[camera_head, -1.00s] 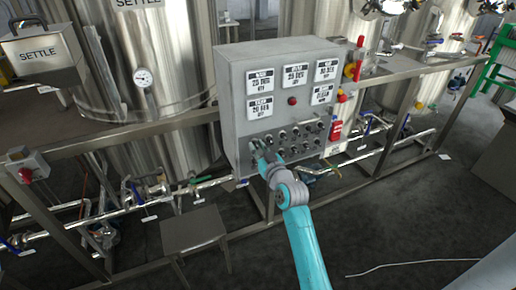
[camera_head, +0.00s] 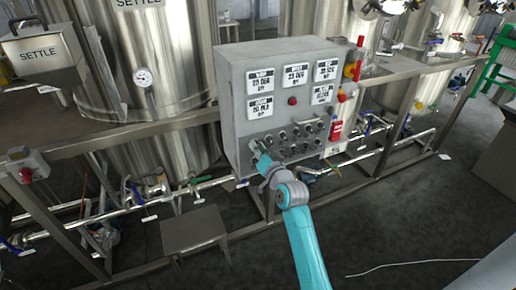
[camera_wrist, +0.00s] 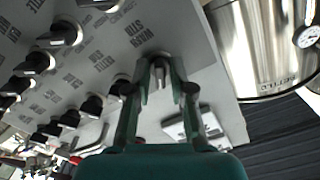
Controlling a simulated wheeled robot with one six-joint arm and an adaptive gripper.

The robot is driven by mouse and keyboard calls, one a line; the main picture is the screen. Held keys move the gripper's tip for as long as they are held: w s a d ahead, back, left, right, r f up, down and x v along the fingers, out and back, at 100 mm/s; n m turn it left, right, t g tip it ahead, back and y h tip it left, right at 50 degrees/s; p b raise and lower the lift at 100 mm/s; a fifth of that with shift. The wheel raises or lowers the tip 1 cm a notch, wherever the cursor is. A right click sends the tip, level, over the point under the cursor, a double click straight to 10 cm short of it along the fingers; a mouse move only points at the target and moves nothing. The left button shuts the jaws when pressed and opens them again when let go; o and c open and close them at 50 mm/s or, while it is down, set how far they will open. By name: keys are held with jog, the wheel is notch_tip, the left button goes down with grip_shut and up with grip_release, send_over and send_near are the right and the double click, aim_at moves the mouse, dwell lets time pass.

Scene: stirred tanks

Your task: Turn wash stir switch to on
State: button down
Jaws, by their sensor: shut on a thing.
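The grey control panel (camera_head: 232,95) carries rows of dark switch knobs on its lower front. My gripper (camera_head: 256,150) is at the lower left of these rows, against the panel face. In the wrist view my gripper (camera_wrist: 160,72) has its two fingers shut on a switch knob (camera_wrist: 159,60), which is mostly hidden between the fingertips. Small dark label text is printed on the panel near this knob, upside down in the wrist view. How the held knob is turned cannot be told.
Other black knobs (camera_wrist: 92,106) lie close to the left of my fingers in the wrist view. White displays and a red button (camera_head: 292,101) are higher on the panel. Steel tanks (camera_head: 185,60) stand behind, and a metal rail (camera_head: 160,122) runs beside the panel.

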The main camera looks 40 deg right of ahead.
dwell(0.4)
jog(key=c, duration=1.2)
grip_release()
jog(key=shift+c, duration=0.2)
jog(key=shift+s, duration=0.1)
jog(key=v, duration=1.2)
jog(key=s+a+f+n+g+y, duration=0.1)
jog(key=s+a+f+n, duration=0.1)
jog(key=s+a+f, duration=0.5)
jog(key=s+a+f+n+g, duration=0.1)
jog(key=s+a+f, duration=0.3)
jog(key=s+a, duration=0.5)
jog(key=s+a+r+n+y, duration=0.1)
jog(key=s+a+n+y, duration=0.1)
jog(key=s, duration=0.9)
jog(key=s+a+r+n+y, duration=0.2)
jog(key=s+a+n, duration=0.2)
jog(key=s, duration=0.7)
jog(key=shift+a+g, duration=0.3)
jog(key=shift+a, duration=0.35)
